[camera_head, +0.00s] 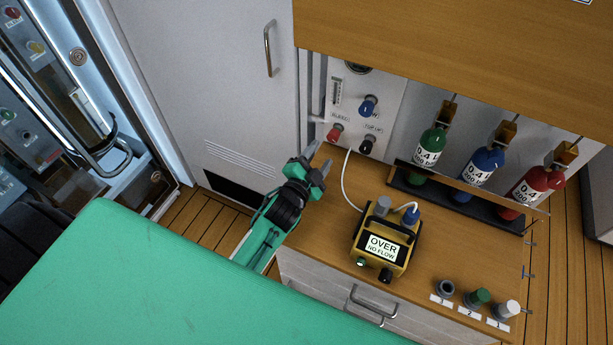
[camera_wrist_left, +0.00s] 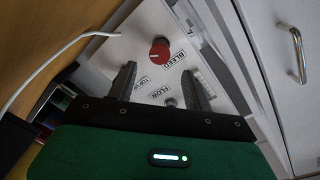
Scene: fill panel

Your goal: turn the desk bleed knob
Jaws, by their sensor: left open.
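The red bleed knob (camera_head: 334,132) sits on the white panel behind the desk, beside a BLEED label. It also shows in the left wrist view (camera_wrist_left: 160,50), with a pale pointer line across its face. My left gripper (camera_head: 318,157) is open and empty, just in front of and below the knob in the head view. In the left wrist view its two fingers (camera_wrist_left: 158,70) point towards the panel. The knob appears beyond and between the fingertips, apart from them. My right gripper is out of view.
A blue knob (camera_head: 368,105) and a black knob (camera_head: 367,144) are close by on the panel. A white hose (camera_head: 347,185) runs to the yellow meter (camera_head: 383,248) reading OVER NO FLOW. Several bottles stand in a rack (camera_head: 480,212). A grey cabinet door (camera_head: 215,80) is left.

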